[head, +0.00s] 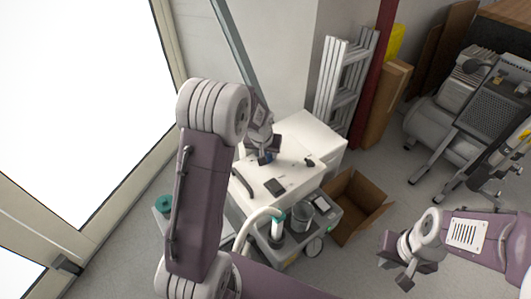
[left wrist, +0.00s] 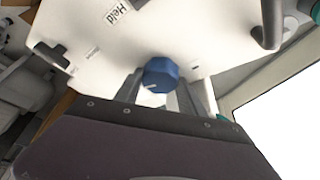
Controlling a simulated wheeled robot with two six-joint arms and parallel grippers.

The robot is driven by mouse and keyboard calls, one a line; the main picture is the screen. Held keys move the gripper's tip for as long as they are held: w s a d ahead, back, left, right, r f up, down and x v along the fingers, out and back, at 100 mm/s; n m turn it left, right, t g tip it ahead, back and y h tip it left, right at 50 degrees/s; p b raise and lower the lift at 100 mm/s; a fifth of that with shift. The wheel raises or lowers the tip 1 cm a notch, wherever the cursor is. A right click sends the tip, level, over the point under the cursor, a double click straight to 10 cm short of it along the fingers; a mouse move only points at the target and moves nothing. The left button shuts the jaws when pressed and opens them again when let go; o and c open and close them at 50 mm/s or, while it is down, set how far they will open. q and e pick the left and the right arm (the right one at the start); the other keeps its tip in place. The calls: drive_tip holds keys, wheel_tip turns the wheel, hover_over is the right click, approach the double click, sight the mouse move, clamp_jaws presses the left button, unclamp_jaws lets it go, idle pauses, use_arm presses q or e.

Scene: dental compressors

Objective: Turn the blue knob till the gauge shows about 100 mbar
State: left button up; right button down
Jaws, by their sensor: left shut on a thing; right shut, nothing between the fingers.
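The blue knob (left wrist: 160,72) sits on the white top of the machine (head: 308,132). It has a pale mark on its side. In the left wrist view the fingers of my left gripper (left wrist: 158,85) are shut on the knob. In the head view my left gripper (head: 266,153) is over the machine top and mostly covers the knob, leaving a bit of blue (head: 265,160). I cannot make out a gauge reading in either view. My right gripper (head: 405,279) is shut and empty, out over the floor at the lower right.
A grey compressor (head: 450,115) stands at the right.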

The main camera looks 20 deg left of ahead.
use_arm(q)
drive_tip(key=n+b, duration=0.1)
drive_tip(key=n+y+b, duration=0.1)
drive_tip(key=n+b, duration=0.1)
drive_tip(key=shift+w+d+f, duration=0.1)
drive_tip(key=shift+d+f, duration=0.05)
drive_tip(key=shift+f, duration=0.05)
drive_tip(key=shift+n+g+y+b, duration=0.4)
drive_tip(key=shift+n+b, duration=0.35)
drive_tip(key=shift+n, duration=0.25)
drive_tip(key=shift+r+n+y, duration=0.15)
drive_tip(key=shift+n+y, duration=0.15)
drive_tip(key=shift+n, duration=0.6)
drive_tip(key=shift+w+d+r+n+g, duration=0.1)
drive_tip(key=shift+n+g, duration=0.4)
drive_tip(key=shift+n, duration=0.5)
drive_tip(key=shift+n+g+y, duration=0.3)
drive_tip(key=shift+n+y, duration=0.1)
drive_tip(key=shift+n, duration=0.4)
drive_tip(key=n+g+p, duration=0.1)
drive_tip(key=n+p, duration=0.1)
drive_tip(key=n, duration=0.1)
drive_tip(key=shift+w+r+p, duration=0.1)
drive_tip(key=shift+p, duration=0.2)
drive_tip(key=shift+n+g+p, duration=0.5)
drive_tip(key=shift+n+p, duration=0.25)
drive_tip(key=shift+n, duration=0.35)
